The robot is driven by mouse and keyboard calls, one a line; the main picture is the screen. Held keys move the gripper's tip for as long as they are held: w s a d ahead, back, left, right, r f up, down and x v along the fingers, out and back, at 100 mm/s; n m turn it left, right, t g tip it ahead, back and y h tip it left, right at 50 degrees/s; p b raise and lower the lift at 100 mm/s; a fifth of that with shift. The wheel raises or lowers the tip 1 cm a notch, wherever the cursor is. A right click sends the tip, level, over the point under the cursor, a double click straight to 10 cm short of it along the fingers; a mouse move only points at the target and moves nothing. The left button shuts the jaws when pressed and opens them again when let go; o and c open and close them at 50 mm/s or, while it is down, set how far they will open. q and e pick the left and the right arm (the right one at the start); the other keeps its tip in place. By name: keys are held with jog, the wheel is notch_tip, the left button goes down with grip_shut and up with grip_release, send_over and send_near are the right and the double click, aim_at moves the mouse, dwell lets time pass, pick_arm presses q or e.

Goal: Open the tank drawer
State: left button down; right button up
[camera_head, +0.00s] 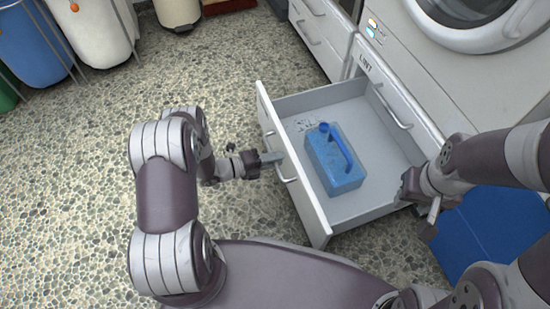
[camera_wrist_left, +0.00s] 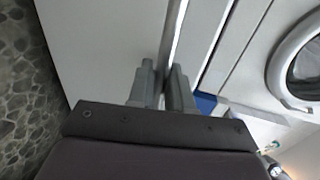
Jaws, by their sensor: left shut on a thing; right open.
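The tank drawer (camera_head: 292,189) stands pulled out from the white machine (camera_head: 395,58), with its inside showing. A blue tank (camera_head: 334,168) with a darker blue handle lies in it. My left gripper (camera_head: 278,158) is at the drawer's front and is shut on the drawer handle (camera_head: 283,172). In the left wrist view its two fingers (camera_wrist_left: 163,88) close around the handle bar (camera_wrist_left: 173,40). My right gripper (camera_head: 418,205) is open near the right side of the drawer, apart from the handle.
A second drawer front labelled LINT (camera_head: 385,95) is beside the open one. White drawers (camera_head: 320,30) stand behind. A blue panel (camera_head: 490,228) lies at the right. Bins (camera_head: 95,30) stand at the far left. The pebbled floor (camera_head: 80,180) on the left is clear.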

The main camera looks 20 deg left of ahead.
pick_arm(q)
jog(key=c, duration=1.2)
grip_release()
jog(key=p+v, duration=0.4)
jog(key=v, duration=0.8)
jog(key=shift+s+a+p, duration=0.25)
jog(key=shift+p, duration=0.1)
